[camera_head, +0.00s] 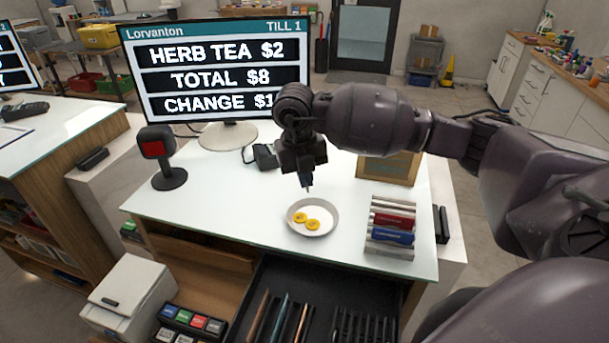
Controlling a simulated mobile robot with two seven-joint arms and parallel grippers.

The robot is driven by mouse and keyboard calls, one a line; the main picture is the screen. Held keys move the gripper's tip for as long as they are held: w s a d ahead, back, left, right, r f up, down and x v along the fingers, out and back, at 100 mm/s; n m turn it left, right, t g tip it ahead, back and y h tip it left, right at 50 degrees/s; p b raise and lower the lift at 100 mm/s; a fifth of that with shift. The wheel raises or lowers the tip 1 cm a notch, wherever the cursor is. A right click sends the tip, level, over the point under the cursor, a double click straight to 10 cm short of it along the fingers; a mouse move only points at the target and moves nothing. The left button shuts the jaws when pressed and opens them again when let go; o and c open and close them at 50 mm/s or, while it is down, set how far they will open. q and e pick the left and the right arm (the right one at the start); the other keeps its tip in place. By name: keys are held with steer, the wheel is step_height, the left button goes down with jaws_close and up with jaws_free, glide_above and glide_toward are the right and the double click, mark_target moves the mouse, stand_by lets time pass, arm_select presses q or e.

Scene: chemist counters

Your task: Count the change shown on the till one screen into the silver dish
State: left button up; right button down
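The till one screen (215,72) reads HERB TEA $2, TOTAL $8 and CHANGE $1. My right arm covers the end of the change line, so any further digit is hidden. The round silver dish (329,229) stands on the white counter with two gold coins (306,221) in it, side by side. My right gripper (307,185) points down just above the back edge of the dish, apart from it. Its fingers are small and dark, and I cannot tell whether they are open or hold anything. My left gripper is out of view.
A rack (392,213) with red and blue items stands right of the dish. An open dark drawer (335,318) below the counter front holds several long items. Bare counter lies left of the dish.

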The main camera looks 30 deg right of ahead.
step_height(320, 180, down, 5)
steer(key=b, duration=0.3)
steer(key=shift+f, duration=0.65)
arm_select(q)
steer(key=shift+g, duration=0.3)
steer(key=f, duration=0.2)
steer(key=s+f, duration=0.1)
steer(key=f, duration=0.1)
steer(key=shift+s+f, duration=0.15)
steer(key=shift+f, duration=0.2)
arm_select(e)
steer(key=c, duration=1.3)
jaws_free()
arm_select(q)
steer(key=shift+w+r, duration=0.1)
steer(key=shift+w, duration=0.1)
arm_select(e)
steer(key=shift+r, duration=0.1)
